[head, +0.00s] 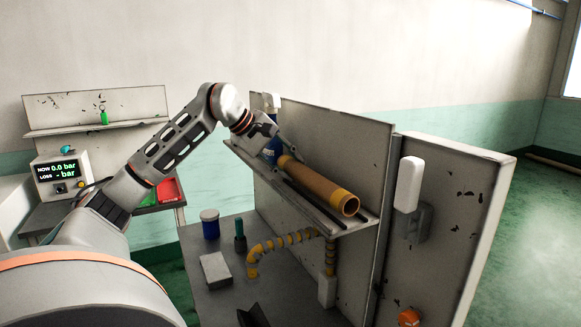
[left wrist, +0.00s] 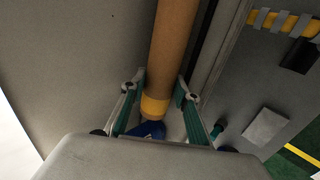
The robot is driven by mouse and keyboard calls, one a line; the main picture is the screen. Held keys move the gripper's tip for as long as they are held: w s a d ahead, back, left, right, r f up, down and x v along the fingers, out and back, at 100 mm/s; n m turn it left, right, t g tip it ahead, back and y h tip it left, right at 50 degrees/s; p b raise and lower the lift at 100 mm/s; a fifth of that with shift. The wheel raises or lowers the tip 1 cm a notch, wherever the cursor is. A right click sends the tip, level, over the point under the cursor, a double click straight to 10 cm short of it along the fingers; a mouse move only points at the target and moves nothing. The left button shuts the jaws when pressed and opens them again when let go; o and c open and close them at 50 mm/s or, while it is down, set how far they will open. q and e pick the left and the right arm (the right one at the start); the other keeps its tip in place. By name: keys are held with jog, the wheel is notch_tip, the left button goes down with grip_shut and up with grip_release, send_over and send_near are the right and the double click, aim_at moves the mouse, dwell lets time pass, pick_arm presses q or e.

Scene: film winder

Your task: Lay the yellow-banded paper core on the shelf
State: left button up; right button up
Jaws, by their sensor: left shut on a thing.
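The yellow-banded paper core (head: 318,184) is a brown tube with a yellow band at its open near end. It lies lengthwise along the wall shelf (head: 354,225), over or on the shelf surface; I cannot tell whether it bears fully on it. My left gripper (head: 284,154) is at the core's far end. In the left wrist view the core (left wrist: 172,45) runs between the teal-padded fingers of my left gripper (left wrist: 160,92), which is shut on it near the other yellow band. My right gripper is not in view.
Dark rails run along the shelf beside the core. A blue bottle (head: 272,150) stands behind the gripper. Below are a ribbed yellow hose (head: 280,243), a blue jar (head: 210,224) and a pale block (head: 215,270) on the bench. A white dispenser (head: 409,184) is on the right panel.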

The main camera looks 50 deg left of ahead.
pick_arm(q)
jog(key=shift+d+f, duration=0.1)
jog(key=shift+f, duration=0.35)
jog(key=shift+s+d+f+b, duration=0.1)
jog(key=shift+f+b, duration=0.3)
jog(key=shift+f, duration=0.1)
jog(key=shift+d+f, duration=0.1)
jog(key=o, duration=1.2)
jog(key=shift+o, duration=0.2)
jog(key=shift+f, duration=0.15)
jog(key=v, duration=0.6)
jog(key=shift+a+r, duration=0.3)
jog(key=shift+a, duration=0.1)
jog(key=shift+s+r, duration=0.15)
jog(key=shift+r, duration=0.4)
jog(key=shift+s+r, duration=0.3)
jog(key=shift+r, duration=0.15)
